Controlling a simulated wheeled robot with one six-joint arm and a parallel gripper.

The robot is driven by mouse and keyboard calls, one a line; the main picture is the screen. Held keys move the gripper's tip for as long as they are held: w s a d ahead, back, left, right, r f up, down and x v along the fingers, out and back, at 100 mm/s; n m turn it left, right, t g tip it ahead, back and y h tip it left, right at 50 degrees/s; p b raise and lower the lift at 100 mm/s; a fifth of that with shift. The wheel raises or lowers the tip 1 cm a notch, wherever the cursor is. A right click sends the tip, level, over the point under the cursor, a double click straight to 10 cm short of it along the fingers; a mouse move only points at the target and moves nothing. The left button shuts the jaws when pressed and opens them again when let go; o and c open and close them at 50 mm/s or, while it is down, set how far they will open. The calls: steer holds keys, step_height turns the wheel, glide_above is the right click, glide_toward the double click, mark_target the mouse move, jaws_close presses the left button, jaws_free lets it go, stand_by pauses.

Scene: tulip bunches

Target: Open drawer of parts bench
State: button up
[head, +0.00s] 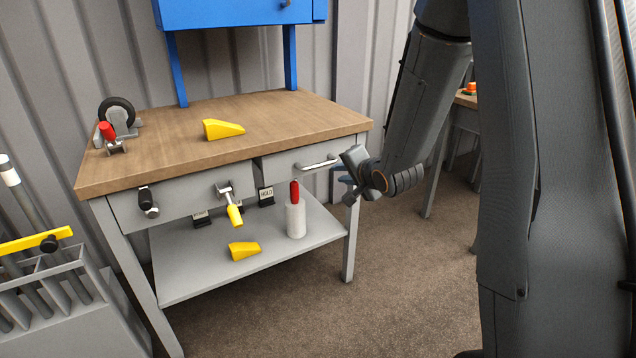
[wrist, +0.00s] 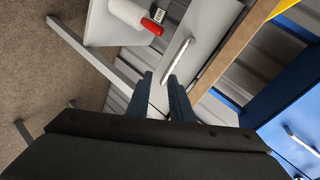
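The parts bench has a wooden top (head: 270,118) and a grey front. Its right-hand drawer (head: 285,172) has a silver bar handle (head: 315,165); a dark gap shows at the drawer's left edge, and I cannot tell whether it is slightly open. The handle (wrist: 178,60) also shows in the wrist view. My gripper (head: 342,177) is at the right end of the drawer, close to the handle's right end. In the wrist view its two blue-grey fingers (wrist: 160,76) are apart, with the handle's near end appearing between the tips. I cannot tell whether they touch the handle.
A black-handled clamp (head: 147,202) and a yellow-handled clamp (head: 230,205) are on the left front panel. A white cylinder with a red top (head: 296,220) and a yellow wedge (head: 244,250) rest on the lower shelf. A blue cabinet (head: 235,12) is above. Open floor (head: 380,290) lies in front.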

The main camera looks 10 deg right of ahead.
mark_target(321, 166)
steer(key=w+a+f+m+t+y+b, duration=0.1)
steer(key=w, duration=0.3)
steer(key=w+a+f+m+b, duration=0.1)
steer(key=w+b, duration=0.1)
steer(key=w, duration=0.1)
steer(key=w+a+f+t+y+b, duration=0.1)
steer(key=w, duration=0.3)
steer(key=shift+w+a+f+m+t+y+b, duration=0.15)
steer(key=shift+w+a+m+t+y+b, duration=0.15)
steer(key=shift+w+a+m+b, duration=0.1)
jaws_close()
steer(key=shift+s, duration=0.1)
